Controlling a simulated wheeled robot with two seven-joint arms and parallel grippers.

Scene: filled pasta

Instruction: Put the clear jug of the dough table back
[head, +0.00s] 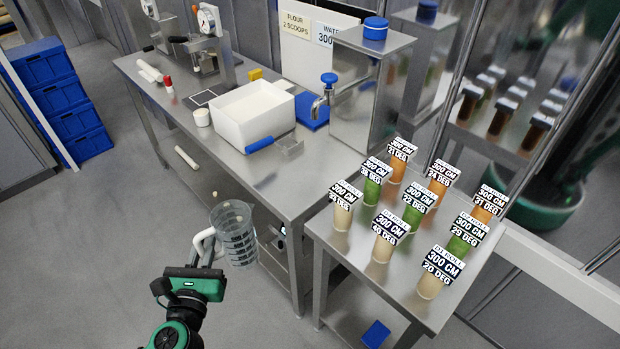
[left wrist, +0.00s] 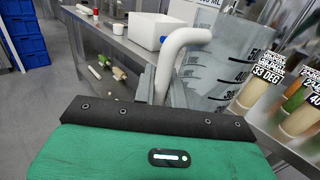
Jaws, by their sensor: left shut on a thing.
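The clear jug (head: 236,236) has dark measuring marks and a white handle, and it is held upright in front of the dough table's front edge. My left gripper (head: 208,262) is shut on the jug's white handle. In the left wrist view the jug (left wrist: 225,75) fills the upper right, with its white handle (left wrist: 178,60) between the fingers. The dough table (head: 275,184) is a steel bench beyond the jug, and the jug overlaps its near leg area in the picture. My right gripper is not in view.
On the dough table stand a white bin (head: 252,112), a steel water tank (head: 360,88) with a blue tap, and a small white cup (head: 202,117). A side table (head: 340,262) at the right holds several labelled tubes. Bare steel shows at the dough table's near end.

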